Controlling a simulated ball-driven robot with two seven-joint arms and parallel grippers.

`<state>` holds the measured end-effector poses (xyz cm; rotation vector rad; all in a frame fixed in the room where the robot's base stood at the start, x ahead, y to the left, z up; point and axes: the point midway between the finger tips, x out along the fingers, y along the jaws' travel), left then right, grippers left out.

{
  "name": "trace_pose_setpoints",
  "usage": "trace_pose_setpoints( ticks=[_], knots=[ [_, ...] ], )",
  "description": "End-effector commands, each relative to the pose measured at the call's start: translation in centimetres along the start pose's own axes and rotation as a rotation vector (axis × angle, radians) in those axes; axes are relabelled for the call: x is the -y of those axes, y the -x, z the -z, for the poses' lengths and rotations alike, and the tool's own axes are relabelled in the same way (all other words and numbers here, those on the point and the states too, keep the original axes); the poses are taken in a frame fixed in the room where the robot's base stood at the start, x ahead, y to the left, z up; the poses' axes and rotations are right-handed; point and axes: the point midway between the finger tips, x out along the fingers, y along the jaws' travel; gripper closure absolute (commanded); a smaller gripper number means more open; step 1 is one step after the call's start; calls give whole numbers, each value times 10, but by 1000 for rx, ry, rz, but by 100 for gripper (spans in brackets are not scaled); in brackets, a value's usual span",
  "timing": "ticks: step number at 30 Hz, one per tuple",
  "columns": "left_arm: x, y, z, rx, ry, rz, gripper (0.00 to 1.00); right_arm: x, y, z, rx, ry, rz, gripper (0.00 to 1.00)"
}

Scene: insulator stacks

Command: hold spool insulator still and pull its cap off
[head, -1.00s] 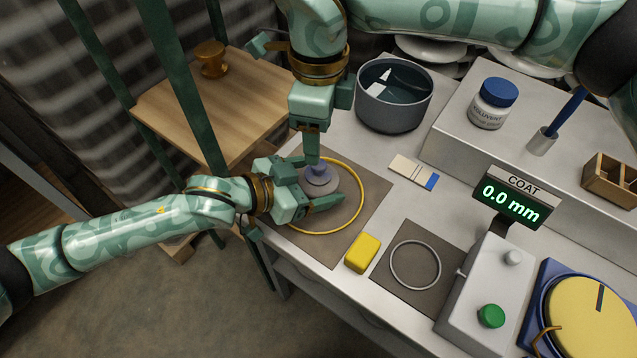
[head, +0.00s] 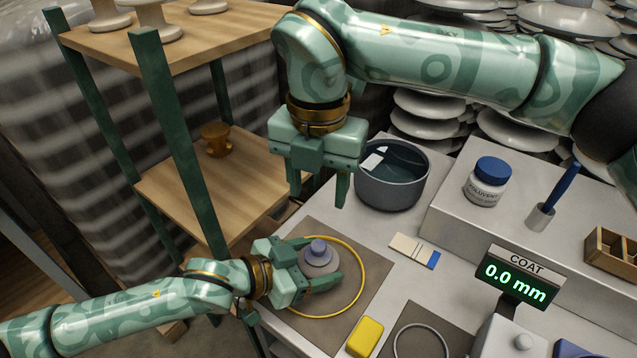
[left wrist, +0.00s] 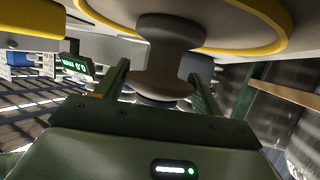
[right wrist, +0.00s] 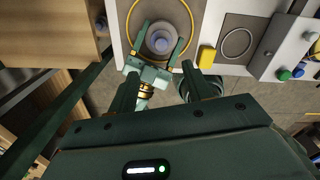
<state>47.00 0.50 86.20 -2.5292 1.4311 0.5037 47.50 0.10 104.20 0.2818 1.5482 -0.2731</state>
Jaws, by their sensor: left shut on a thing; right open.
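The spool insulator (head: 321,269) is grey and stands upright on the brown mat inside a yellow ring (head: 363,283). A lavender cap (head: 318,247) sits on its top; it also shows from above in the right wrist view (right wrist: 161,44). My left gripper (head: 322,261) is shut on the spool insulator from the side, a finger on each side. In the left wrist view the fingers flank the spool's grey body (left wrist: 172,62). My right gripper (head: 319,190) is open and empty above the spool, pointing down, clear of the cap.
A dark pot (head: 392,178) of liquid stands behind the mat. A yellow block (head: 365,337), a white-and-blue strip (head: 414,250) and a "COAT 0.0 mm" display (head: 515,280) are to the right. A solvent bottle (head: 487,182) stands on the raised ledge. A wooden shelf (head: 190,190) is at left.

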Motion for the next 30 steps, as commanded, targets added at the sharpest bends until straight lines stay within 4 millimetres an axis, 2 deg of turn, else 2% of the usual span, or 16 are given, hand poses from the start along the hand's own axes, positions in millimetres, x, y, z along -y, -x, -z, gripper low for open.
trace_pose_setpoints(
  ticks=[3,8,11,21,25,30],
  knots=[
    [0,0,0,0,1,0,73,1,0,1,-3,-146,7,50],
    [0,0,0,0,1,0,73,2,-8,1,-5,-218,9,50],
    [0,0,0,0,1,0,73,2,-22,1,-7,-222,11,50],
    [0,0,0,0,1,0,73,2,-92,2,-6,-219,9,50],
    [0,0,0,0,1,0,73,2,-109,1,-6,-219,8,50],
    [0,0,0,0,1,0,73,2,-120,1,-3,-219,8,50]
  ],
)
